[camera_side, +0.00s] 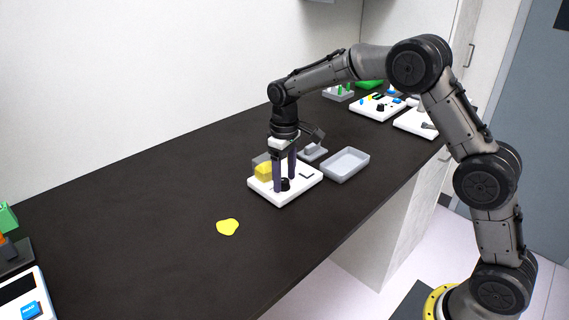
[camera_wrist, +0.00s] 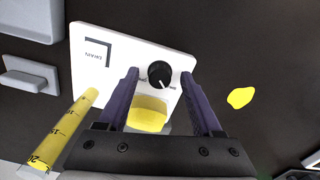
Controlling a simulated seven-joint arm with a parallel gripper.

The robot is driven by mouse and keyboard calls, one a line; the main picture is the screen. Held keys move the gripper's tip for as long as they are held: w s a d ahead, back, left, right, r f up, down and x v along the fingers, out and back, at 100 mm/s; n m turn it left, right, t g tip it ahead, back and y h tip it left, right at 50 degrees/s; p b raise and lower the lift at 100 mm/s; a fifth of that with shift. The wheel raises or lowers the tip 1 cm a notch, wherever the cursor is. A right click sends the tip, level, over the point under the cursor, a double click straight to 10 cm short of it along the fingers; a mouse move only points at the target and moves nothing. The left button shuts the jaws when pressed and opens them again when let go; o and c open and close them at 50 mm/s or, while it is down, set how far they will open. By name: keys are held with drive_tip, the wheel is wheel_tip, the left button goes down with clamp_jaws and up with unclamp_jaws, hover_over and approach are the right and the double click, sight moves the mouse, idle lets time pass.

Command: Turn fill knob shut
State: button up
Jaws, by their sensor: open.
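The fill knob is a round black dial (camera_wrist: 159,74) with a white pointer line, set on a white panel (camera_wrist: 110,40) with printed marks. In the side view the knob (camera_side: 285,184) stands low on the white base (camera_side: 290,197). My gripper (camera_wrist: 160,75) is open, with one purple finger on either side of the knob and gaps visible between fingers and knob in the wrist view. In the side view my gripper (camera_side: 284,185) points down over the base. A clear chamber with yellow contents (camera_side: 264,171) is beside the fingers, partly hidden by them; its yellow part also shows in the wrist view (camera_wrist: 148,113).
A yellow patch (camera_side: 228,227) lies on the dark bench in front of the base. A grey tray (camera_side: 345,166) and small grey block (camera_side: 313,151) are close by. A graduated yellow tube (camera_wrist: 62,130) shows at the wrist view's left. Other devices (camera_side: 378,107) stand farther back.

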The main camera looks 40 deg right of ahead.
sight(284, 180)
wheel_tip(284, 180, up, 14)
drive_tip(key=shift+f, duration=0.15)
idle(0.4)
